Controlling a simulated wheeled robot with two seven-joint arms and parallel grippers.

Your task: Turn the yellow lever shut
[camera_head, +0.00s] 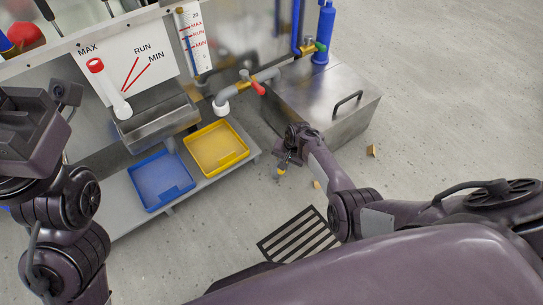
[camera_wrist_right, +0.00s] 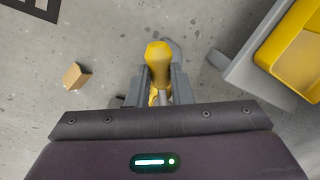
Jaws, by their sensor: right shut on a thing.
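My right gripper (camera_head: 283,165) hangs above the floor just right of the bench. In the right wrist view my right gripper (camera_wrist_right: 163,88) is shut on a yellow handle (camera_wrist_right: 158,62) with a rounded end. Its yellow tip (camera_head: 281,171) also shows small in the head view. A grey rounded part lies behind it, and I cannot tell what the handle is fixed to. No other yellow lever is clear; the pipe valves show a red lever (camera_head: 258,89) and a green one (camera_head: 320,46). My left arm is at the left; its fingertips cannot be made out.
A yellow tray (camera_head: 244,154) and a blue tray (camera_head: 146,204) sit on the low bench. A metal box (camera_head: 352,92) with a black handle stands behind my right gripper. Small tan blocks (camera_head: 371,151) and a striped floor grate (camera_head: 300,236) lie nearby. Floor at right is mostly clear.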

